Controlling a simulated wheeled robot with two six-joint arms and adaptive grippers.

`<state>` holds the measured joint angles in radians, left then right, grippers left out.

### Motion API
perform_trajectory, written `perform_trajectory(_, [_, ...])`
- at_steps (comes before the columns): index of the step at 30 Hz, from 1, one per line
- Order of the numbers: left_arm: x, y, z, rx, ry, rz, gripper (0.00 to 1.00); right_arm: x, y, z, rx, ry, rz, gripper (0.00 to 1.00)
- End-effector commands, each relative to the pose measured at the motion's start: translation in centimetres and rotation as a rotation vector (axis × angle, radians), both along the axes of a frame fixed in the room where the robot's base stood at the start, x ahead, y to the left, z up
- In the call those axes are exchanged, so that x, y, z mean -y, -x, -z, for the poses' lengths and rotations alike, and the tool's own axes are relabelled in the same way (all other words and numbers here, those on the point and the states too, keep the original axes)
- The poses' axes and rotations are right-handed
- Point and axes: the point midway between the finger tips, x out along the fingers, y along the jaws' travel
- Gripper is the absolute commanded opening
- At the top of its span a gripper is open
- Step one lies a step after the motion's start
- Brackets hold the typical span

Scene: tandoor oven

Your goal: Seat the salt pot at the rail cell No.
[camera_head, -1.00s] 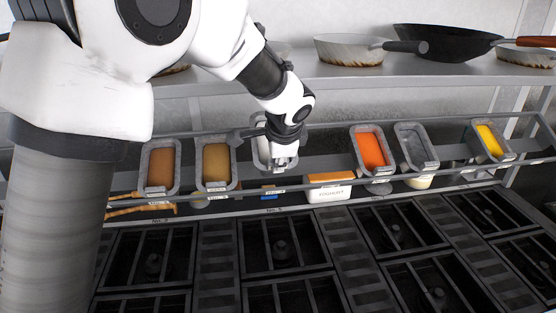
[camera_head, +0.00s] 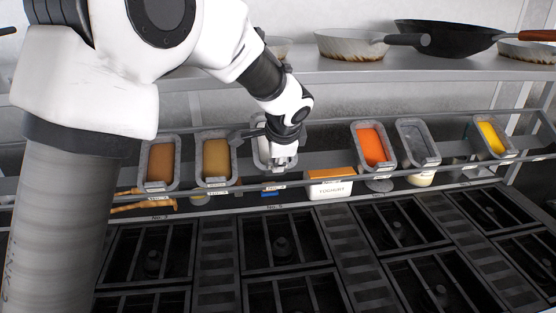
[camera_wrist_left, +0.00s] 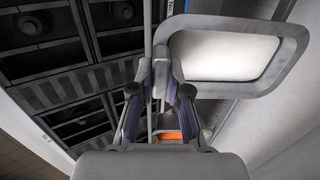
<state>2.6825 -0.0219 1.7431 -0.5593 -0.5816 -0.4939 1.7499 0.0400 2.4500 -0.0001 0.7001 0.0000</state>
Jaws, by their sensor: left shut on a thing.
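The salt pot (camera_head: 262,152), a grey-rimmed pan with white contents, is at the rail (camera_head: 330,172) between the yellow-brown pot and the orange pot. It also shows in the left wrist view (camera_wrist_left: 225,56), large and close at the upper right. My left gripper (camera_head: 283,162) is shut on its rim on the near right side; the fingers also show in the left wrist view (camera_wrist_left: 160,92). The gripper and wrist hide much of the pot in the head view. I cannot tell whether it rests fully in its cell. My right gripper is not in view.
Brown (camera_head: 159,163), yellow-brown (camera_head: 216,160), orange (camera_head: 372,146) and yellow (camera_head: 491,138) pots and an empty-looking grey pot (camera_head: 417,144) sit along the rail. A yoghurt box (camera_head: 330,187) stands below it. Burners (camera_head: 281,248) lie in front; pans (camera_head: 350,46) stand on the shelf above.

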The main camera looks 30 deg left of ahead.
Motion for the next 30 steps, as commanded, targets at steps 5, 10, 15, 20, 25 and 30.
perform_trajectory(5, [-0.1, -0.2, 0.4, 0.001, 0.0, 0.001, 0.0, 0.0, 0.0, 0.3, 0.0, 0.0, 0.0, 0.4])
perform_trajectory(10, [-0.2, -0.4, 0.8, 0.001, 0.0, 0.001, 0.0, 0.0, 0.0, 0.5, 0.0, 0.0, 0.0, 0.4])
perform_trajectory(15, [-0.4, -0.5, 1.2, 0.001, 0.001, 0.001, 0.0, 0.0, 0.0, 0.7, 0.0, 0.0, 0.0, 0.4])
perform_trajectory(20, [-0.5, -0.7, 1.5, 0.001, 0.001, 0.001, 0.0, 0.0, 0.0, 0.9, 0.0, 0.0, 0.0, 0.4])
perform_trajectory(25, [-0.6, -0.8, 1.9, 0.001, 0.0, 0.001, 0.0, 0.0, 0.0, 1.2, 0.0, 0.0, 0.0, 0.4])
perform_trajectory(30, [-0.7, -1.0, 2.2, 0.001, 0.0, 0.001, 0.0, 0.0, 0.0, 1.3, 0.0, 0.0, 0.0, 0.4])
